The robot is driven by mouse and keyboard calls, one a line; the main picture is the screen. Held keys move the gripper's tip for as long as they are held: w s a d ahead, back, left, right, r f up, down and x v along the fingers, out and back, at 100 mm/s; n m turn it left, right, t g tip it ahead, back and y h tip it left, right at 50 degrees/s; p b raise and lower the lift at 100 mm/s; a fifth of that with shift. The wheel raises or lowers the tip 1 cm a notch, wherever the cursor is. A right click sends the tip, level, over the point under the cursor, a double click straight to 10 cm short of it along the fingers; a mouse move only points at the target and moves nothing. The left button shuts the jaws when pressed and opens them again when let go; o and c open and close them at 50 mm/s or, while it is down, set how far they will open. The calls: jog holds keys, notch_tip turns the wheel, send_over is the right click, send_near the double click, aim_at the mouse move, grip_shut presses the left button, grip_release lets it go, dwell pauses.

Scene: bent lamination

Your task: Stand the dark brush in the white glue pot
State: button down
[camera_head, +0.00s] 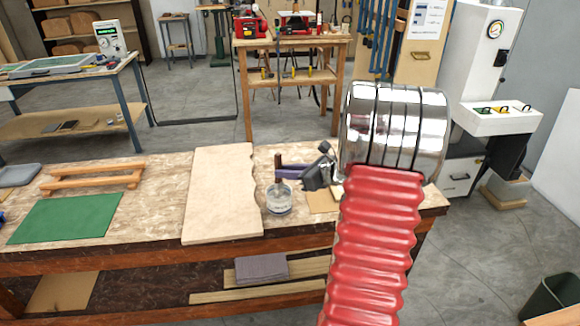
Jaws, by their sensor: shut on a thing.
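The white glue pot (279,201) stands on the workbench, right of the pale board. My gripper (281,171) reaches in from the right with its dark purple fingers just above the pot. It is shut on the dark brush (278,160), a brown upright piece that shows above and below the fingers. The brush's lower end lines up with the pot's mouth. I cannot tell whether it is inside the pot or just above it, or whether it touches the bottom. My arm hides part of the bench on the right.
A large pale wavy-edged board (222,205) lies close left of the pot. A green mat (67,217) and a wooden rack (93,178) are farther left. A tan flat piece (321,202) lies right of the pot. The bench's front edge is near the pot.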

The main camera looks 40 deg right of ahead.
jog(key=shift+f, duration=1.05)
jog(key=c, duration=1.5)
grip_release()
jog(key=shift+s, duration=0.1)
jog(key=v, duration=1.3)
jog(key=shift+s+r, duration=0.1)
jog(key=shift+s, duration=0.2)
